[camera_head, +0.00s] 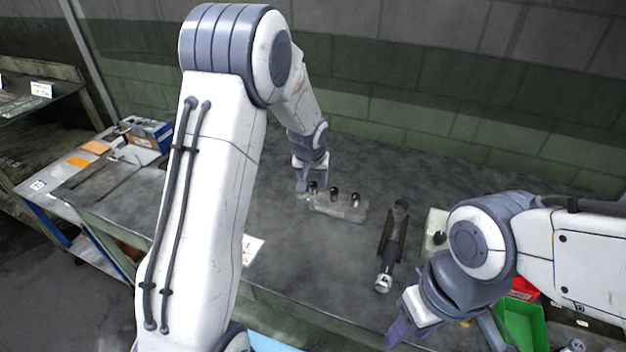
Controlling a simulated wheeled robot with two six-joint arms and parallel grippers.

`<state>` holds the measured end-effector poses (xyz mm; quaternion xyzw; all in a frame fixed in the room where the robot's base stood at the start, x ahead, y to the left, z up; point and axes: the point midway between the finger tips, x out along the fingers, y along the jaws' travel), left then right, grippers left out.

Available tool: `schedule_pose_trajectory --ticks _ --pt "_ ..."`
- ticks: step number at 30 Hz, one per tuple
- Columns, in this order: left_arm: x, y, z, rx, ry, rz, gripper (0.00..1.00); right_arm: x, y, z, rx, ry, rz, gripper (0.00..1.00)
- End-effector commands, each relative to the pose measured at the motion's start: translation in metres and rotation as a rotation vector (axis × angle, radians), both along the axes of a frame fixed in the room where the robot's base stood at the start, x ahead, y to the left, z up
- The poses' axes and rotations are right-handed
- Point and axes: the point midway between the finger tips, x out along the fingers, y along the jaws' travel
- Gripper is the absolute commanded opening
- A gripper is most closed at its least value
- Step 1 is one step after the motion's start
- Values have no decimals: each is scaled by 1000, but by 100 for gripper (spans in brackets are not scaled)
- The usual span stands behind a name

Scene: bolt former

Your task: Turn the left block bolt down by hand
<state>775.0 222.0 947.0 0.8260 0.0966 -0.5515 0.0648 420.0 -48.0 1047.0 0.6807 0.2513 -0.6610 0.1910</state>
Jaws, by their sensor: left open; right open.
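A metal block (337,211) lies on the workbench near the middle, with three dark bolts standing in its top. The left block bolt (312,188) is at the block's left end, the middle bolt (333,192) and the right bolt (355,199) beside it. My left gripper (303,187) is open at the left bolt, its fingers pointing down. I cannot tell whether they touch the bolt. My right gripper (440,338) is open and empty at the lower right, low over the front of the bench, well away from the block.
A dark tool with a shiny end (385,280) lies right of the block in a holder. A pale box (436,228) stands behind my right arm. Red (523,289) and green bins (522,322) are at the lower right. The bench (410,180) is clear behind the block.

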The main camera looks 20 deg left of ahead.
Motion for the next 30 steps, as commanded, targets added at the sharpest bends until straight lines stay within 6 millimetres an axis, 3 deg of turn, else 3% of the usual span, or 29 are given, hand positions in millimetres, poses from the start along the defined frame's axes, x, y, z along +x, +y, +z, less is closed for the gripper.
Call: schedule_pose_trajectory --ticks 6,11,21,30 --pt "0 0 0 0 0 0 60 0 0 0 0 0 0 50" --pt "0 0 0 0 0 0 0 0 0 0 0 0 0 50" --pt "0 0 0 0 1 -18 0 0 0 2 0 0 0 50" --pt "-1 3 0 0 1 -137 0 0 0 5 0 0 0 50"
